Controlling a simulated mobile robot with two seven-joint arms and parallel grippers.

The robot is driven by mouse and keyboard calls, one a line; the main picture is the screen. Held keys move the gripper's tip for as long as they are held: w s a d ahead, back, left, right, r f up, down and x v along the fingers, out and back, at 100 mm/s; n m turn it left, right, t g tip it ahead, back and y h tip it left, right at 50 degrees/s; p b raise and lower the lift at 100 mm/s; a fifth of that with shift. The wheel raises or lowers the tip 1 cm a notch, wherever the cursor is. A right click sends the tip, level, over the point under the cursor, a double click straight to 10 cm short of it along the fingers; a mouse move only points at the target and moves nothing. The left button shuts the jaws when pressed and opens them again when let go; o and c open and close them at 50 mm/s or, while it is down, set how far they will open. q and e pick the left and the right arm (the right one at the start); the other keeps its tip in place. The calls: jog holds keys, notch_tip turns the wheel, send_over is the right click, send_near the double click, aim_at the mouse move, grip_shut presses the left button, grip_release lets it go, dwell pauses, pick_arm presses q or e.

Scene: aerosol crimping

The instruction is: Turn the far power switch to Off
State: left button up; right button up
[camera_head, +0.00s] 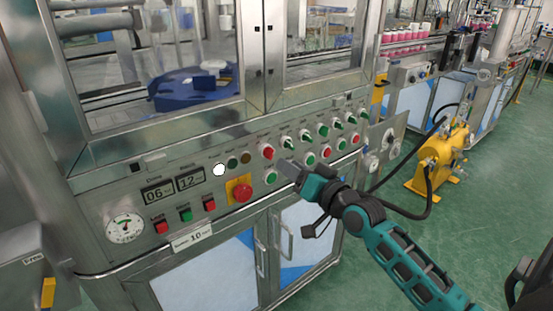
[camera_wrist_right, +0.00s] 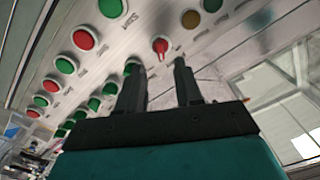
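The steel control panel (camera_head: 140,178) carries two rows of red and green knobs and buttons. The labels are too small to read, so I cannot tell for sure which is the far power switch. A red rotary knob (camera_head: 267,152) sits at the left end of the upper row; it also shows in the right wrist view (camera_wrist_right: 160,46), just beyond the fingertips, with a pointer on its face. My right gripper (camera_head: 284,168) is in front of the panel, below and right of that knob. In the wrist view its two fingers (camera_wrist_right: 160,68) are apart, with nothing held between them. My left gripper is out of view.
A red emergency-stop button (camera_head: 242,192) on a yellow plate is left of the right gripper. Several green knobs continue along the upper row to the right. Cabinet door handles (camera_head: 287,243) stick out below. A yellow machine (camera_head: 440,150) stands at right on open green floor.

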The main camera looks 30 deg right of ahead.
aim_at(273, 155)
jog(key=shift+w+a+b, duration=0.15)
jog(key=shift+w+b, duration=0.05)
jog(key=shift+w, duration=1.3)
jog(key=shift+w+a+b, duration=0.15)
jog(key=shift+w, duration=1.35)
grip_shut()
